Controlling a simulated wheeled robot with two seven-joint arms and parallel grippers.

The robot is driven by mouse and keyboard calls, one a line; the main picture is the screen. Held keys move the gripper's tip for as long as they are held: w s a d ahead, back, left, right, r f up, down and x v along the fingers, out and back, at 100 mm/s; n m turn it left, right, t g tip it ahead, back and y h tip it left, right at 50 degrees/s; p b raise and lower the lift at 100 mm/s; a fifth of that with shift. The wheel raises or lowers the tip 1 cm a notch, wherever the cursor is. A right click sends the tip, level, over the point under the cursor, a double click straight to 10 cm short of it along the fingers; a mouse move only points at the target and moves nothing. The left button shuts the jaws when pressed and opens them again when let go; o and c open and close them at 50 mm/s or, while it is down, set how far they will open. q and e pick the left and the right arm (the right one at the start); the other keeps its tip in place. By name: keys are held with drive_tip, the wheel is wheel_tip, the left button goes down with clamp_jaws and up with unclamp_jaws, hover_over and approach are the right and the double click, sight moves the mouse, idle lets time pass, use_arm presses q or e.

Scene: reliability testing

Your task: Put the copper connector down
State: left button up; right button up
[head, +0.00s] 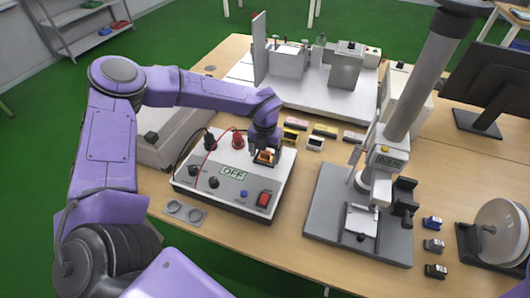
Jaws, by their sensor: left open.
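My left gripper (264,158) is over the back right part of a white box with an "OFF" display, pointing down. It is open. A small copper-orange piece (265,156) shows at its fingertips, close to the box top. It may be the copper connector. The fingers partly hide it, and I cannot tell whether it touches the box. My right gripper is not in view.
The white box (232,198) has a red switch, knobs and cables. Several small yellow and pink blocks (315,143) lie behind it. A grey test stand (325,228) with a display is to the right, with small blocks (433,246) and a white wheel (503,232) beyond.

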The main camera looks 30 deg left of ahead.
sight(265, 153)
use_arm(q)
drive_tip(key=shift+r+p, duration=0.3)
drive_tip(key=shift+r, duration=0.1)
wheel_tip(265, 153, up, 12)
drive_tip(key=b, duration=0.1)
drive_tip(key=shift+r, duration=0.2)
